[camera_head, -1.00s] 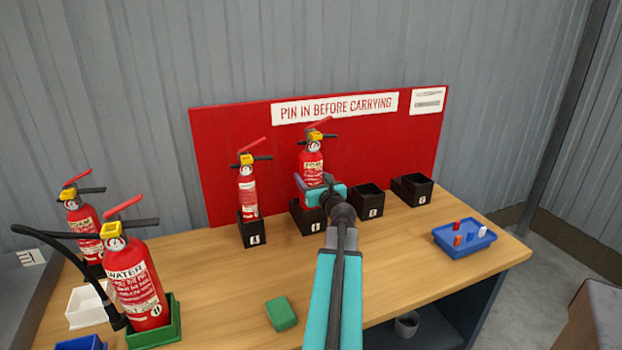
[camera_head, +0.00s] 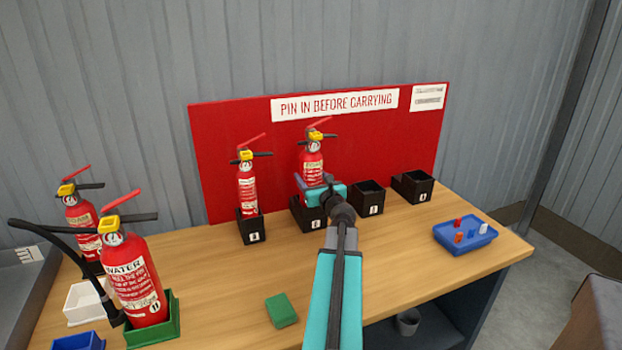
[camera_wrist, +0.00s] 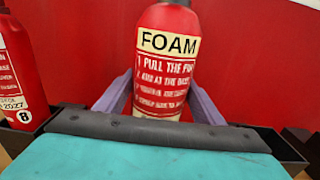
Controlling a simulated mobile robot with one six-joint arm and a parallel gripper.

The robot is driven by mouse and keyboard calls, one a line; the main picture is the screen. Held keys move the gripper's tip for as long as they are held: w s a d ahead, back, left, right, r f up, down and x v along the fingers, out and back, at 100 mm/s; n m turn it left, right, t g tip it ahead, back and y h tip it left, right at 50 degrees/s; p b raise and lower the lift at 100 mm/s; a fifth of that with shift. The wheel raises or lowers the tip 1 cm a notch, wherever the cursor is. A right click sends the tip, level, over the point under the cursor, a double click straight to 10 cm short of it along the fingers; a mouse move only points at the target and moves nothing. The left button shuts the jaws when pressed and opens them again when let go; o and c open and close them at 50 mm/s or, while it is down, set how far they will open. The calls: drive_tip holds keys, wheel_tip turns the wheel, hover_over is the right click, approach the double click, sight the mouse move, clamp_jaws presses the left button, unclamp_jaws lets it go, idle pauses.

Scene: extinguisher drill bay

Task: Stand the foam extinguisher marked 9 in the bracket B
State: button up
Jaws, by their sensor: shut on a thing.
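My gripper (camera_head: 313,182) is shut on a red foam extinguisher (camera_head: 312,163) with a yellow collar and a red lever. It stands upright at the second black bracket from the left (camera_head: 309,215). My gripper hides its lower part, so I cannot tell whether its base rests on the bracket's floor. In the wrist view the extinguisher (camera_wrist: 165,60) shows the word FOAM, with a purple finger on each side; its number is hidden. The bracket letters are too small to read.
A red extinguisher (camera_head: 248,185) marked 8 stands in the leftmost black bracket (camera_head: 252,230). Two black brackets (camera_head: 370,197) (camera_head: 412,187) to the right are empty. A water extinguisher (camera_head: 135,280) in a green tray, another extinguisher (camera_head: 80,220), a green block (camera_head: 282,310) and a blue tray (camera_head: 465,240) are around.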

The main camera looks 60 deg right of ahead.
drive_tip(key=shift+r, duration=0.2)
drive_tip(key=o, duration=1.6)
drive_tip(key=shift+o, duration=0.6)
drive_tip(key=shift+f, duration=0.3)
drive_tip(key=shift+b+v, duration=0.45)
drive_tip(key=shift+v, duration=3.75)
drive_tip(key=shift+a+r+p, duration=0.1)
drive_tip(key=shift+r+p, duration=0.25)
drive_tip(key=shift+p, duration=0.05)
drive_tip(key=shift+s+p, duration=0.1)
drive_tip(key=shift+p, duration=0.5)
drive_tip(key=p, duration=0.4)
drive_tip(key=shift+s+a+f+p, duration=0.1)
drive_tip(key=shift+s+a+p, duration=0.2)
drive_tip(key=shift+s+p, duration=0.05)
drive_tip(key=p+v, duration=0.1)
drive_tip(key=p, duration=0.4)
drive_tip(key=shift+s+a+p, duration=0.15)
drive_tip(key=shift+s+p, duration=0.1)
drive_tip(key=shift+p, duration=0.15)
drive_tip(key=p+v, duration=0.2)
drive_tip(key=p, duration=0.4)
drive_tip(key=shift+s, duration=0.1)
